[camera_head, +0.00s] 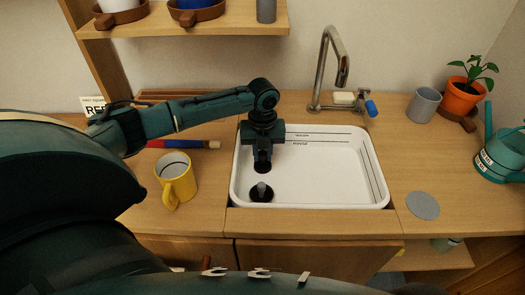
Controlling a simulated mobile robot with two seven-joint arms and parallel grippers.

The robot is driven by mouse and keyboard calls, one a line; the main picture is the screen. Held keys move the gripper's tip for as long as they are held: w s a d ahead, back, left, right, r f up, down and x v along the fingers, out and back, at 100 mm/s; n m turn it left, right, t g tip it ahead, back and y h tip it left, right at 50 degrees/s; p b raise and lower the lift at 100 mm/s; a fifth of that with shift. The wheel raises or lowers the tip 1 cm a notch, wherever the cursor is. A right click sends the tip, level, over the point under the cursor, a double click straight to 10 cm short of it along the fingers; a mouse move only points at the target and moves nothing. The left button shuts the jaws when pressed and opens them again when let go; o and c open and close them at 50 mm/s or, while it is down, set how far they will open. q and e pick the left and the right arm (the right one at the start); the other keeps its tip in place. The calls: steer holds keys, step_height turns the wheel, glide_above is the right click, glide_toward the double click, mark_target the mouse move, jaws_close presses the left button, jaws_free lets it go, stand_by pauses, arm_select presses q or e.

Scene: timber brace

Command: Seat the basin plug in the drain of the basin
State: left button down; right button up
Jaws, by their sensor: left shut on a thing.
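The white basin (335,197) is set into the wooden counter. My left gripper (262,160) points down over the basin's left part and is shut on a small dark piece at its fingertips, which looks like the basin plug (262,169). The fingers hide most of it. Just below it in the picture, apart from it, a dark round patch (268,196) on the basin floor looks like the drain. A small grey upright piece stands in its middle; I cannot tell what it is. My right gripper is not in view.
A yellow mug (178,182) stands left of the basin. A tap (330,65) rises behind it. A grey disc (423,205), a grey cup (424,105), a potted plant (463,96) and a teal watering can (500,155) are at the right. The basin's right half is empty.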

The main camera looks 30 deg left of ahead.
mark_target(262, 153)
arm_select(q)
steer(key=shift+f, duration=0.2)
steer(key=c, duration=1.2)
jaws_free()
steer(key=shift+o, duration=0.2)
step_height(262, 153, up, 13)
steer(key=p, duration=0.1)
steer(key=shift+s, duration=0.1)
